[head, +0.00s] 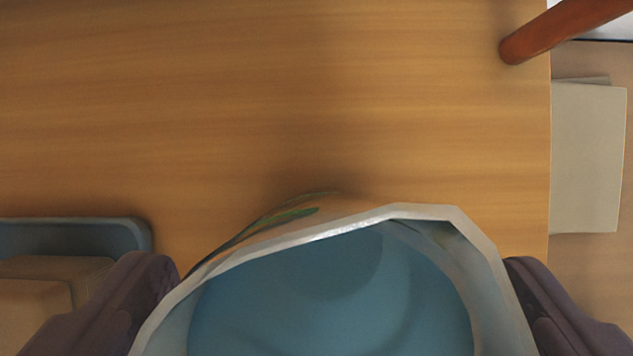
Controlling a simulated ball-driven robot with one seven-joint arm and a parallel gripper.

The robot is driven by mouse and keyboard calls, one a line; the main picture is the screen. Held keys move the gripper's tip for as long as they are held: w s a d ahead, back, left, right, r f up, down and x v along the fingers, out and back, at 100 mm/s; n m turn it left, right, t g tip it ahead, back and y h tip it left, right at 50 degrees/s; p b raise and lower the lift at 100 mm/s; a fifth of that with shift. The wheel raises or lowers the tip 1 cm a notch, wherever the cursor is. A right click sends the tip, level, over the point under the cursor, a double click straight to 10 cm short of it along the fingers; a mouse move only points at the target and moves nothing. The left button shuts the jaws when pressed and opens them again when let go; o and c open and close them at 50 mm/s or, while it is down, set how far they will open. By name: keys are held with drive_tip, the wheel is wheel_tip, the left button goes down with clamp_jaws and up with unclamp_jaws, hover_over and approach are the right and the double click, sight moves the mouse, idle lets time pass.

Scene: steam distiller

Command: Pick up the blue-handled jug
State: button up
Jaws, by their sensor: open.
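A jug (483,240) with a pale rim and a blue inside fills the bottom middle of the head view. I look down into its opening, and a spout-like corner of the rim points up and right. Green leaf-like marks show on its outer side. Its lower part and its handle are out of view. My gripper (340,300) is open, with one dark finger on the left of the jug and one on the right. Both fingers are close to the rim. I cannot tell whether they touch it.
A wooden table (250,90) is clear above the jug. A blue-grey tray (125,228) with brownish blocks (35,305) lies at the lower left. A reddish-brown rod (555,38) reaches over the table's right edge. Pale flat sheets (588,160) lie beyond that edge.

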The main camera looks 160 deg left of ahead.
drive_tip(key=shift+f, duration=0.5)
drive_tip(key=shift+s+r, duration=0.35)
drive_tip(key=shift+s, duration=0.25)
drive_tip(key=shift+c, duration=0.2)
drive_tip(key=shift+w+f, duration=0.1)
drive_tip(key=shift+w, duration=0.15)
drive_tip(key=c, duration=1.4)
